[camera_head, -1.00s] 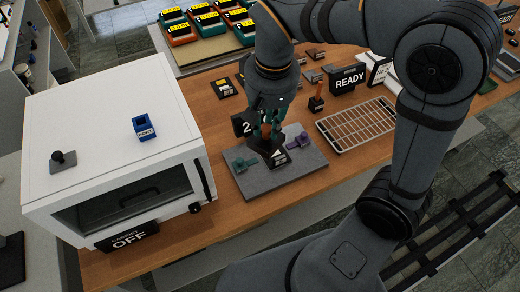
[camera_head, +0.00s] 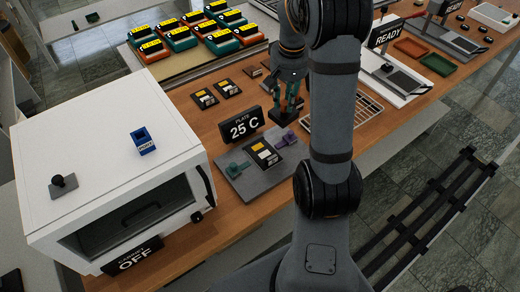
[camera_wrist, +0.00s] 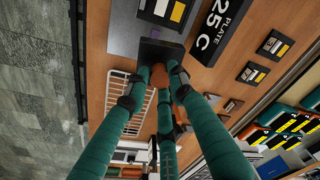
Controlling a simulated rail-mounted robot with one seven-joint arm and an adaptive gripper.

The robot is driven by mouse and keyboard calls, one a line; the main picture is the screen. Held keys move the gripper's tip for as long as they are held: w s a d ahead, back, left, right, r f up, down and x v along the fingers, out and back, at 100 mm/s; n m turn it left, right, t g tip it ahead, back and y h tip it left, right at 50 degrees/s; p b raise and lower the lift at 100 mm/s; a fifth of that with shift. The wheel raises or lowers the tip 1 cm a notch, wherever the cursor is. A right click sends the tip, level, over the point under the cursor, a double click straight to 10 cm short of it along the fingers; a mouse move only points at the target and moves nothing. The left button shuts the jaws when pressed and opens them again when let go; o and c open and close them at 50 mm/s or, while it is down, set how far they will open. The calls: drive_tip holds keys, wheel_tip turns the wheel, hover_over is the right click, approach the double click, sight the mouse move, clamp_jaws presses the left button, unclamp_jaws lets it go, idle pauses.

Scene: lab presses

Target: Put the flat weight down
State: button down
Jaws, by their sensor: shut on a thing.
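My gripper (camera_head: 287,105) is shut on the flat weight (camera_head: 282,117), a dark square block with a brown knob. In the wrist view the fingers close around the knob, and the weight's dark base (camera_wrist: 158,50) shows beyond them. It is beside the grey plate (camera_head: 238,187), at its upper right, over the wooden bench. I cannot tell whether its base touches the bench. A dark cassette with white and yellow labels (camera_head: 263,153) lies uncovered on the plate, between a green clamp (camera_head: 237,169) and a purple clamp (camera_head: 287,138).
The "PLATE 25 C" sign (camera_head: 241,126) stands just behind the plate. A wire rack (camera_head: 369,111) lies right of my gripper, partly hidden by my arm. Two cassettes (camera_head: 204,98) lie further left on the bench. A white cabinet (camera_head: 110,150) stands at left.

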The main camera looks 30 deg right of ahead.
sight(295, 109)
drive_tip(key=d, duration=0.2)
drive_tip(key=d+f, duration=0.1)
drive_tip(key=shift+s+d+m, duration=0.1)
drive_tip(key=shift+s+m, duration=0.25)
drive_tip(key=shift+m, duration=0.05)
drive_tip(key=shift+d+f, duration=0.1)
drive_tip(key=shift+d, duration=0.1)
drive_tip(key=shift+s+f, duration=0.1)
drive_tip(key=shift+f, duration=0.05)
drive_tip(key=shift+w+a+f+p, duration=0.25)
drive_tip(key=shift+a+f+p, duration=0.25)
drive_tip(key=shift+a+f, duration=1.35)
drive_tip(key=shift+w+a+f+p, duration=0.25)
drive_tip(key=shift+a+f+p, duration=0.25)
drive_tip(key=shift+a+f, duration=1.35)
drive_tip(key=shift+w+a+f+p, duration=0.25)
drive_tip(key=shift+a+f+p, duration=0.25)
drive_tip(key=shift+a+f, duration=1.35)
drive_tip(key=shift+a+r, duration=0.1)
drive_tip(key=c, duration=1.5)
unclamp_jaws()
drive_tip(key=shift+s, duration=0.1)
